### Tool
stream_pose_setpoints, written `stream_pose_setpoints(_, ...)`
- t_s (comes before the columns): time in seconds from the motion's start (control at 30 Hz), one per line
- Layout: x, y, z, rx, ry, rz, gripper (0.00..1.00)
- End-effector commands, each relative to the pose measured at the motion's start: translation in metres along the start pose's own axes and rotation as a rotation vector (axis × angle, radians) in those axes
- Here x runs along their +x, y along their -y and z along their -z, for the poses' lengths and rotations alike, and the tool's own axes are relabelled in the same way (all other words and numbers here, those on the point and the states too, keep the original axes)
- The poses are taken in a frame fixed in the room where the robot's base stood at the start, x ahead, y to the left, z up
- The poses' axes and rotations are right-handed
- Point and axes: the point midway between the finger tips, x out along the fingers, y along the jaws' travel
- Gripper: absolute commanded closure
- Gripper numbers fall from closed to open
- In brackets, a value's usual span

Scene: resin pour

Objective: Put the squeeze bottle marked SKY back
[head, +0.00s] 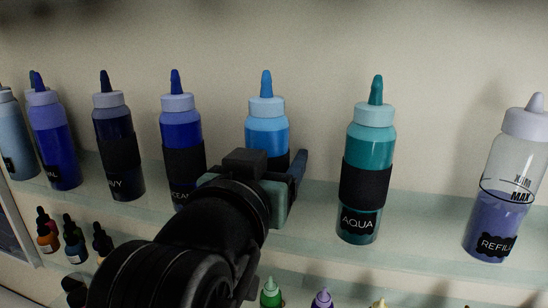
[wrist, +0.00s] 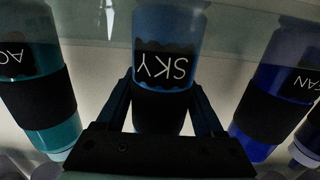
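The SKY squeeze bottle (head: 267,130) is light blue with a blue nozzle and a black sleeve. It is upright in the bottle row, between the dark blue OCEAN bottle (head: 181,130) and the teal AQUA bottle (head: 371,145). In the wrist view, which is upside down, the SKY bottle (wrist: 168,22) shows its label between the fingers. My gripper (wrist: 163,85) has a finger against each side of the sleeve and looks shut on it. In the head view my gripper hides the bottle's lower part, so I cannot see whether its base touches the shelf.
The glass shelf (head: 310,235) also holds a NAVY bottle (head: 117,150), other blue bottles at left and a clear REFILL bottle (head: 503,190) at right. Small dropper bottles (head: 75,240) stand on a lower shelf. A gap lies on each side of the SKY bottle.

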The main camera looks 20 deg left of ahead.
Motion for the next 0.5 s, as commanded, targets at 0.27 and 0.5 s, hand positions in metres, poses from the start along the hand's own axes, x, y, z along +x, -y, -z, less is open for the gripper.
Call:
stream_pose_setpoints(0.27, 0.0000, -0.0002, 0.0002, 0.000, 0.001, 0.000, 0.06)
stream_pose_setpoints(0.5, 0.0000, 0.0001, -0.0015, 0.000, 0.000, 0.000, 0.06)
